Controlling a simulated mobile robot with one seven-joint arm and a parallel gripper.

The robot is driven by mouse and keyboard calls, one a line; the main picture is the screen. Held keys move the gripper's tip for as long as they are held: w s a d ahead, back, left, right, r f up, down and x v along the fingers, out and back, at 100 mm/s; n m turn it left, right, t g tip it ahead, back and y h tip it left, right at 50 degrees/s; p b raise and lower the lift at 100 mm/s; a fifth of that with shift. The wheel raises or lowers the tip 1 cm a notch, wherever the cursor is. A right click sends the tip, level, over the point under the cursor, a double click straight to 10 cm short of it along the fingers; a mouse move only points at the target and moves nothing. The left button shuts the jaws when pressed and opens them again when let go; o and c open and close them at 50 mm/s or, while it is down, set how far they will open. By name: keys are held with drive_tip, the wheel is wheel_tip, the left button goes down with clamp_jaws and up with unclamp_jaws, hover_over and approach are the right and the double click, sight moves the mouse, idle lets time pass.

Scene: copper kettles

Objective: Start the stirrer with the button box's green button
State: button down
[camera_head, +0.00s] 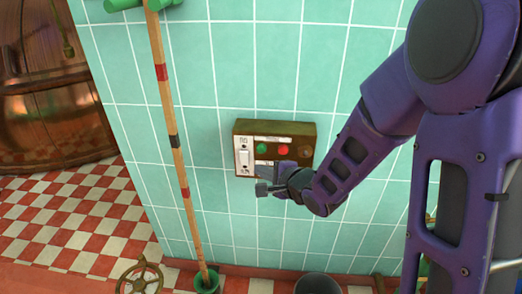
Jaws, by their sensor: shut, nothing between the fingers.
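The button box (307,134) is a brown box mounted on the green tiled wall. Its face carries a white switch plate on the left, a green button (262,148), a red button (283,149) to its right, and a dark round part at far right. My gripper (261,187) is shut and empty, just below the green button, in front of the box's lower edge. I cannot tell whether its tips touch the box. The gripper hides part of the box's lower face. The stirrer cannot be made out.
A wooden pole (168,108) with coloured bands stands left of the box, its foot in a green holder. A copper kettle (48,125) is at far left. A handwheel (139,277) and a dark bucket (317,284) are low down. The wall around the box is clear.

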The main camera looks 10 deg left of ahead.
drive_tip(key=shift+w+a+p, duration=0.15)
drive_tip(key=shift+w+p, duration=0.45)
drive_tip(key=shift+w, duration=1.95)
drive_tip(key=shift+w, duration=0.1)
drive_tip(key=shift+w+p, duration=0.3)
drive_tip(key=shift+p, duration=0.05)
drive_tip(key=shift+w+p, duration=0.3)
drive_tip(key=shift+w, duration=0.2)
idle(0.5)
drive_tip(key=shift+s, duration=0.9)
drive_tip(key=shift+s, duration=0.15)
drive_tip(key=shift+s, duration=2.35)
